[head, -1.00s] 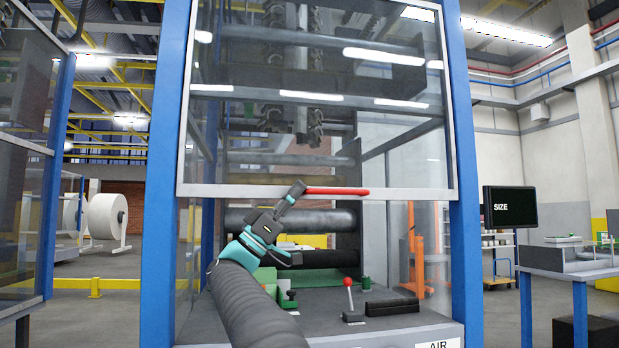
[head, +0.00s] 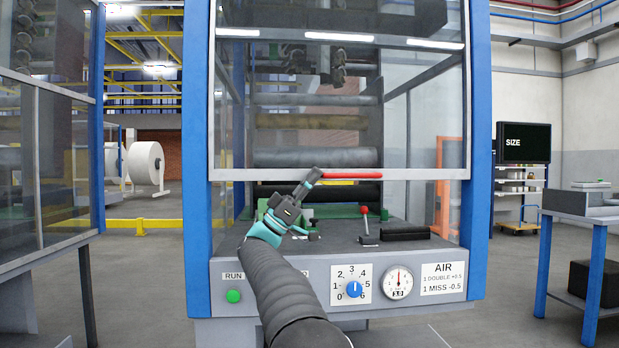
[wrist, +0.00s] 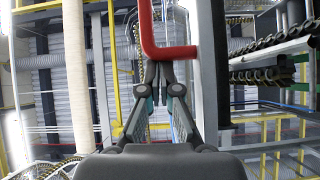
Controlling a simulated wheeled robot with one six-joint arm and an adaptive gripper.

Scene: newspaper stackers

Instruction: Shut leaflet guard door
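The guard door (head: 240,110) is a clear panel in a grey frame between blue posts. Its lower edge hangs above the machine's deck, leaving a gap. A red handle (head: 352,175) runs along that edge; it also shows in the wrist view (wrist: 172,53). My gripper (head: 315,172) is at the handle's left end. In the wrist view my gripper (wrist: 158,72) has its fingers together, with their tips at the red bar. The bar runs across the fingers, not visibly clasped between them. Whether they touch is hard to tell.
Below the door, the deck carries a red-knobbed lever (head: 364,215) and a black block (head: 405,233). The front panel has a green button (head: 233,296), a blue dial (head: 353,289) and a gauge (head: 398,282). A side table (head: 590,212) stands right.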

